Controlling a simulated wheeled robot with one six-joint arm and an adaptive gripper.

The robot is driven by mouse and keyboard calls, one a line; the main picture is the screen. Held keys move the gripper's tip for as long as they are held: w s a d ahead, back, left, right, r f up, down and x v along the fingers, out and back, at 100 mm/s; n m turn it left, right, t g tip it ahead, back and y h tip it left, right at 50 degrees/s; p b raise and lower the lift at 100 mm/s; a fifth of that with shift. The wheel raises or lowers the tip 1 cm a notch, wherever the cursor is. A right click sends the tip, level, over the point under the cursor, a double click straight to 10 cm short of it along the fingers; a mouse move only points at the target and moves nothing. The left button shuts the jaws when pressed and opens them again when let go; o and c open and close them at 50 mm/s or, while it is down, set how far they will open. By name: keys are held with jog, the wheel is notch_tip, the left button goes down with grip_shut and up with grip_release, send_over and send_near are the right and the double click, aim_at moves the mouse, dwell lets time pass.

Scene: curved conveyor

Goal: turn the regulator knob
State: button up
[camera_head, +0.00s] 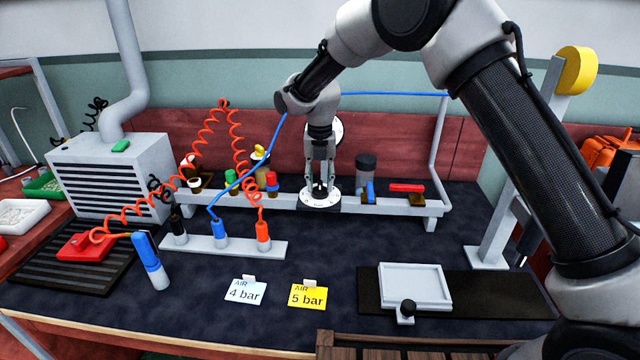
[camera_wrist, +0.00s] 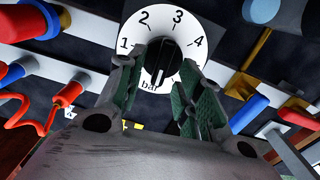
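The regulator shows in the wrist view as a white dial (camera_wrist: 133,28) marked 1 to 4 and "bar", with a black knob (camera_wrist: 166,55) at its middle. A white pointer mark on the knob points toward "bar", low on the dial. In the head view the dial (camera_head: 320,203) lies flat on the grey rail; the knob is mostly hidden by my gripper. My gripper (camera_head: 319,185) points straight down over it. In the wrist view its two fingers (camera_wrist: 168,78) are apart, one at each side of the knob. I cannot tell whether they touch it.
Red, yellow and green fittings (camera_head: 271,180) stand left of the dial; a dark cylinder (camera_head: 366,166) and red lever (camera_head: 406,188) stand right. A blue hose (camera_head: 245,180) and orange coiled hose (camera_head: 206,140) run close by.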

jog(key=shift+f, duration=0.6)
jog(key=shift+c, duration=0.4)
grip_shut()
